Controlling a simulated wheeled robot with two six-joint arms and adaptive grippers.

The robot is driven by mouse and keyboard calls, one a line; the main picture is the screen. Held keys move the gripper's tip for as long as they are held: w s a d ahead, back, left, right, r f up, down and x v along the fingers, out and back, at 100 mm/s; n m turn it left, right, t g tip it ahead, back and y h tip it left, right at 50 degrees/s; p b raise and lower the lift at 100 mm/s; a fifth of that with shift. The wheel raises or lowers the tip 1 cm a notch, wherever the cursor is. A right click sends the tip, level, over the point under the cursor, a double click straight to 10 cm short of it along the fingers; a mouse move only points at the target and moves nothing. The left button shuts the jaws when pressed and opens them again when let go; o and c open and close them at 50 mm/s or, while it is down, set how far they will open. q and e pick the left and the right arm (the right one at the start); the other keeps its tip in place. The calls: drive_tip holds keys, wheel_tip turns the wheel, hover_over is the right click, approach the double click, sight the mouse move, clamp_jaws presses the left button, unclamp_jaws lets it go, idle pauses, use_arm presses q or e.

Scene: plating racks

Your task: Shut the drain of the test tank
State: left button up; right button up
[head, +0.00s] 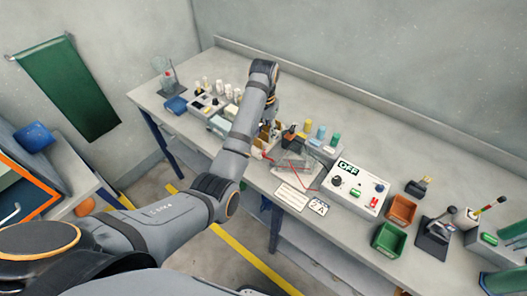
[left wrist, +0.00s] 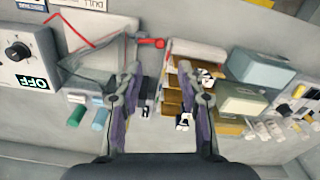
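The clear test tank (head: 296,172) stands on the bench just right of my left forearm. In the left wrist view the tank (left wrist: 98,58) is at the upper left. A small red handle or knob (left wrist: 152,43) sticks out beside it, seemingly its drain valve; whether it is open or shut I cannot tell. In the head view a red part (head: 267,156) shows near the tank's left side. My left gripper (left wrist: 160,67) is open and empty, its fingertips apart and short of the red handle in the picture. My right gripper is not in view.
A control box (head: 360,188) reading OFF stands right of the tank. Coloured bottles (head: 308,126) stand behind it. Green (head: 388,238) and brown (head: 401,209) bins sit further right. A light blue-grey box (left wrist: 257,72) is beside the gripper in the wrist view.

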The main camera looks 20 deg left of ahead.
sight(264, 153)
use_arm(q)
wheel_tip(264, 153, down, 9)
drive_tip(key=b, duration=0.7)
drive_tip(key=shift+w+r, duration=0.1)
drive_tip(key=shift+r, duration=0.1)
drive_tip(key=shift+f+p, duration=0.2)
drive_tip(key=shift+p, duration=0.6)
drive_tip(key=shift+f, duration=0.45)
drive_tip(key=shift+c, duration=0.3)
clamp_jaws()
